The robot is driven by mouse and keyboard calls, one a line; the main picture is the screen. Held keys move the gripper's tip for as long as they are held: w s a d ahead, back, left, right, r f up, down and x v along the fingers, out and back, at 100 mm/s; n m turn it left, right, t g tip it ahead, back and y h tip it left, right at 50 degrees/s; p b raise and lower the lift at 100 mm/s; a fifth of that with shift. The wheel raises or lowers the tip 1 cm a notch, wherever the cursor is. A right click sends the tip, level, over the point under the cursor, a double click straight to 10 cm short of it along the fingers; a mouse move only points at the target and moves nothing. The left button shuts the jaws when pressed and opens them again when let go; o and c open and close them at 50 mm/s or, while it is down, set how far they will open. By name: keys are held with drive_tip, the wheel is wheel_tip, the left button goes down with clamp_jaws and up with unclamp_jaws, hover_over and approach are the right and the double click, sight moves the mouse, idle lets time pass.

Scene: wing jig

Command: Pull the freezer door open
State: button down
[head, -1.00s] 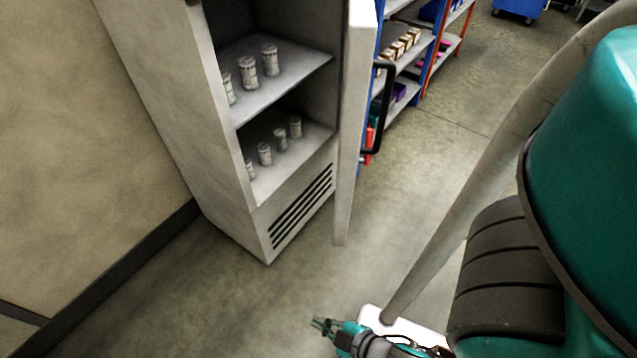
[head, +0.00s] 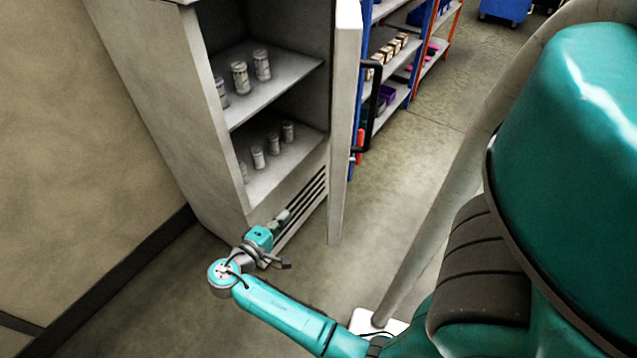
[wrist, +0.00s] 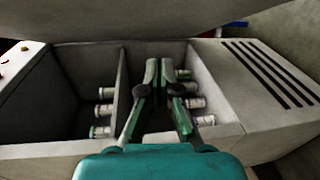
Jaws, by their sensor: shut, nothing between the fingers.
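The freezer (head: 165,110) stands open, with its shelves showing. Its pale door (head: 343,130) is swung out at the right side of the opening, seen nearly edge-on. The black bar handle (head: 376,105) is on the door's right-hand face, away from the shelves. My gripper (head: 284,216) is in front of the freezer's lower vent, left of the door and away from the handle. In the wrist view my gripper (wrist: 158,72) is shut and empty, pointing toward the open freezer (wrist: 225,140), which appears sideways. The handle does not show there.
Several white canisters (head: 240,78) stand on the freezer shelves. A blue and orange shelf rack (head: 400,75) with boxes stands behind the door. A wall (head: 80,120) runs along the left. Floor (head: 430,160) is clear right of the door.

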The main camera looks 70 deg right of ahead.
wheel_tip(320, 180, up, 6)
drive_tip(key=w+r+m+g, duration=0.1)
drive_tip(key=w+m+g, duration=0.1)
drive_tip(key=m+g, duration=0.25)
drive_tip(key=s+d, duration=0.8)
drive_tip(key=d, duration=0.2)
drive_tip(key=shift+s+f, duration=0.15)
drive_tip(key=shift+s, duration=0.2)
drive_tip(key=shift+n, duration=0.35)
